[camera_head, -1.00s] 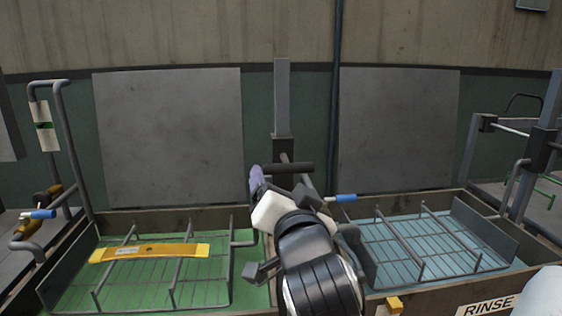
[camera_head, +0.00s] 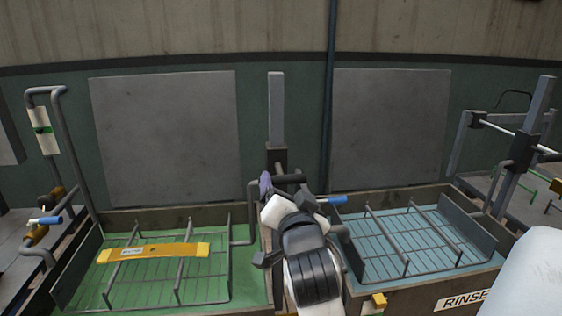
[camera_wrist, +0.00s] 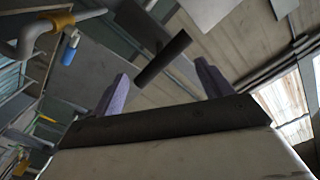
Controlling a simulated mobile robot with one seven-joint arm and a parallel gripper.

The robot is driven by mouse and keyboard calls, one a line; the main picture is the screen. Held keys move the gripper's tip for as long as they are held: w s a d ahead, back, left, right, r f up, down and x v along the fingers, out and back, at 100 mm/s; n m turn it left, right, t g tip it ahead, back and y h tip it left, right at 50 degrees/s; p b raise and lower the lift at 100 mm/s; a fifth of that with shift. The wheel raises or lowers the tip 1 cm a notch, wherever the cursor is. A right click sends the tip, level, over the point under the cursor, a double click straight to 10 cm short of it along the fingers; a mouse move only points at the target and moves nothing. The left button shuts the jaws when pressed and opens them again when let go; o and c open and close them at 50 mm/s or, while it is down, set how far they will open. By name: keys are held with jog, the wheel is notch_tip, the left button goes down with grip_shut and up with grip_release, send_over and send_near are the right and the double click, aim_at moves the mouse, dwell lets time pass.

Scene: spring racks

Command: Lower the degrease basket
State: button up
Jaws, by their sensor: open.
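The degrease basket (camera_head: 228,286) is a dark wire rack in the green-bottomed tank (camera_head: 262,240) at left. A yellow part (camera_head: 153,253) lies across it. A bent bar at its right side leads towards a post (camera_head: 276,110) with a dark sliding block (camera_head: 276,160). A black bar handle (camera_head: 290,179) sticks out from the block; it also shows in the wrist view (camera_wrist: 162,58). My gripper (camera_head: 266,184) is at this handle. In the wrist view my open gripper (camera_wrist: 162,86) has purple fingers on either side of the handle, with gaps. My wrist hides part of the mechanism.
The blue-bottomed tank marked RINSE (camera_head: 466,299) stands at right with another rack (camera_head: 408,236). Blue-tipped levers (camera_head: 337,200) stick out near the tanks. A bent pipe frame (camera_head: 68,140) rises at far left. Grey panels (camera_head: 165,138) stand behind.

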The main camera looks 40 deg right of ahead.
aim_at(281, 170)
jog(key=p+x, duration=0.2)
jog(key=x, duration=0.6)
jog(key=shift+w+f, duration=0.1)
